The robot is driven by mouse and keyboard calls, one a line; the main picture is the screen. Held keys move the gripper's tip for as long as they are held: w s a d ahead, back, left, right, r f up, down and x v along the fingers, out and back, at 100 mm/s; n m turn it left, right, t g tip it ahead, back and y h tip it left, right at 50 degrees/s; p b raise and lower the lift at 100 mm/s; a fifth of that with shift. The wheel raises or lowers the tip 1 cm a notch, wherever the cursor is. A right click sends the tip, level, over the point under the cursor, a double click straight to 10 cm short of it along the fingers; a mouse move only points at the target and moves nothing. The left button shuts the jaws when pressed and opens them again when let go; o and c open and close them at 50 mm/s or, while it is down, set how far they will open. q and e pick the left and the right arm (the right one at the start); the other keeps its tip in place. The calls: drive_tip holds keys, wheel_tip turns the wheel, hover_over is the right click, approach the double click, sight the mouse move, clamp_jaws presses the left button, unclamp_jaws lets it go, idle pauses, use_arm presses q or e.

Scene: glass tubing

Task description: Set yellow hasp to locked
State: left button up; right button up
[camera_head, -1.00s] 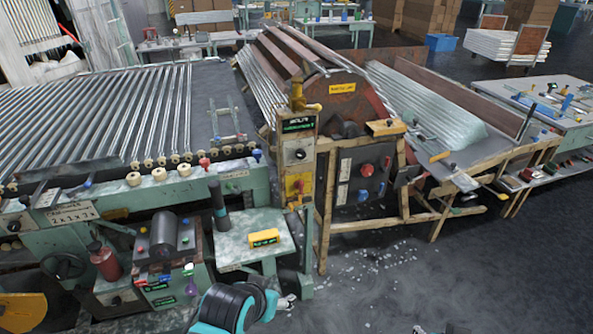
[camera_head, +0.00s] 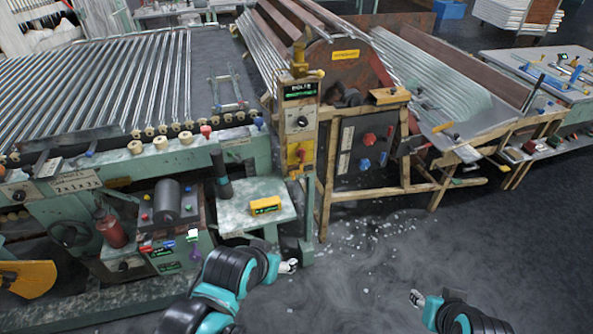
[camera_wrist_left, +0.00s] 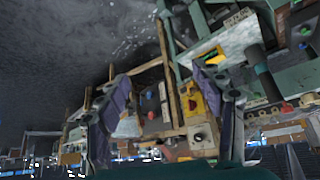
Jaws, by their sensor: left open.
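A yellow panel (camera_head: 300,153) with a small red part, which looks like the yellow hasp, is on the wooden post left of the dark control box. It also shows in the left wrist view (camera_wrist_left: 192,103), between my fingers but farther off. Its locked or unlocked position is too small to tell. My left gripper (camera_head: 290,266) is low in front of the small green table, below and apart from the panel. In the left wrist view its fingers (camera_wrist_left: 165,95) are spread and empty. My right gripper (camera_head: 416,298) is small at lower right, and its jaws cannot be made out.
A small green table (camera_head: 235,215) with a yellow display box (camera_head: 265,206) stands in front of the post. The control box (camera_head: 365,150) with red and blue knobs is right of it. A console (camera_head: 170,235) is at left. The floor (camera_head: 380,255) in front is clear apart from shards.

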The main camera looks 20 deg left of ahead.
sight(294, 176)
idle(0.4)
use_arm(q)
drive_tip(key=shift+w+a+r, duration=0.1)
drive_tip(key=shift+w+r, duration=0.05)
drive_tip(key=shift+w, duration=0.05)
drive_tip(key=c, duration=0.8)
drive_tip(key=w+a+n+t+y+p, duration=0.1)
drive_tip(key=w+a+n+y, duration=0.15)
drive_tip(key=w, duration=0.95)
drive_tip(key=w+a+n+y+p, duration=0.1)
drive_tip(key=w+a+y, duration=0.15)
drive_tip(key=w, duration=0.95)
drive_tip(key=w+a+f+n+t+y, duration=0.1)
drive_tip(key=w+f, duration=0.5)
drive_tip(key=w+a+f+n+t+b, duration=0.1)
drive_tip(key=w+f, duration=0.5)
drive_tip(key=w, duration=0.1)
drive_tip(key=w+a+f+n+t+y+b, duration=0.1)
drive_tip(key=w+f, duration=0.5)
drive_tip(key=w, duration=0.1)
drive_tip(key=shift+w+a+f+y, duration=0.1)
drive_tip(key=shift+a+f+y, duration=0.1)
drive_tip(key=shift+a+y, duration=0.1)
drive_tip(key=shift+w+a, duration=0.25)
drive_tip(key=shift+w, duration=0.1)
clamp_jaws()
